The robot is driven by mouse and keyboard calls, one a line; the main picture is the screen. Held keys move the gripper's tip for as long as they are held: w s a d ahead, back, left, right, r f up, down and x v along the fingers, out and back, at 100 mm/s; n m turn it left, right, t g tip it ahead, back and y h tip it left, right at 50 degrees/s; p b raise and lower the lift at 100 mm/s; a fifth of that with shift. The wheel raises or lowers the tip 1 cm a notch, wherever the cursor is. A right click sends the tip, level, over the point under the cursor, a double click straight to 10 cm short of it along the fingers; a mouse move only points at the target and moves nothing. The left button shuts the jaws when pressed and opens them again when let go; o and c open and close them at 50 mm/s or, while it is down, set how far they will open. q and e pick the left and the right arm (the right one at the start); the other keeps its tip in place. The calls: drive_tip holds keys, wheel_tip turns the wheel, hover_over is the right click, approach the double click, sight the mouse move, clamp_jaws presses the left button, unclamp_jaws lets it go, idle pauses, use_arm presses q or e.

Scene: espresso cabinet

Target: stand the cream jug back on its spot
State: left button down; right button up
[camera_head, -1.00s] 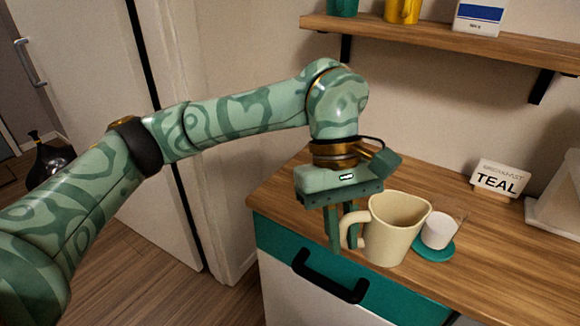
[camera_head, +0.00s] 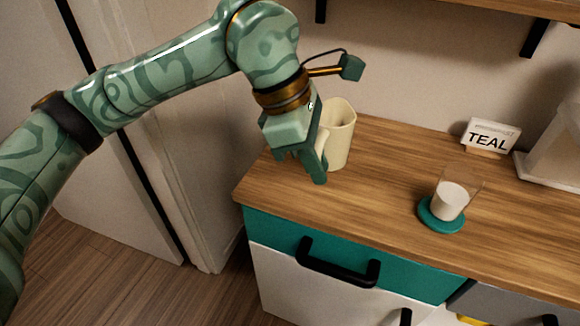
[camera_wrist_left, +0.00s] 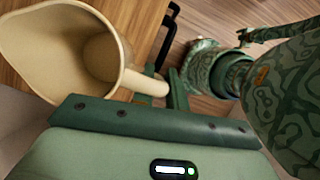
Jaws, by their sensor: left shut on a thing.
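The cream jug (camera_head: 341,132) is at the back left of the wooden counter, upright or nearly so, partly behind my left gripper. My left gripper (camera_head: 318,172) is shut on the jug's handle, from the jug's left side. In the left wrist view the jug (camera_wrist_left: 60,45) shows its open, empty-looking inside, and its handle runs between the fingers of the gripper (camera_wrist_left: 160,88). I cannot tell whether the jug's base touches the counter. My right gripper is not in view.
A glass with white contents (camera_head: 450,200) stands on a teal coaster (camera_head: 432,222) to the right of the jug. A sign reading TEAL (camera_head: 489,137) stands at the back. The counter (camera_head: 385,180) between jug and glass is clear. A black drawer handle (camera_head: 338,268) sticks out in front.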

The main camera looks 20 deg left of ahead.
use_arm(q)
drive_tip(key=w+a+f+b, duration=0.4)
drive_tip(key=w+a+f, duration=0.3)
drive_tip(key=w+f, duration=0.1)
drive_tip(key=shift+a+f, duration=0.1)
drive_tip(key=shift+a, duration=0.25)
drive_tip(key=f+b, duration=0.2)
drive_tip(key=f, duration=0.1)
drive_tip(key=f+b, duration=0.1)
drive_tip(key=shift+w+a+f, duration=0.3)
drive_tip(key=shift+w+a, duration=0.05)
drive_tip(key=shift+a, duration=0.05)
drive_tip(key=shift+r, duration=0.1)
drive_tip(key=shift+s+r, duration=0.1)
drive_tip(key=shift+r, duration=0.1)
drive_tip(key=c, duration=1.4)
unclamp_jaws()
drive_tip(key=shift+f, duration=0.15)
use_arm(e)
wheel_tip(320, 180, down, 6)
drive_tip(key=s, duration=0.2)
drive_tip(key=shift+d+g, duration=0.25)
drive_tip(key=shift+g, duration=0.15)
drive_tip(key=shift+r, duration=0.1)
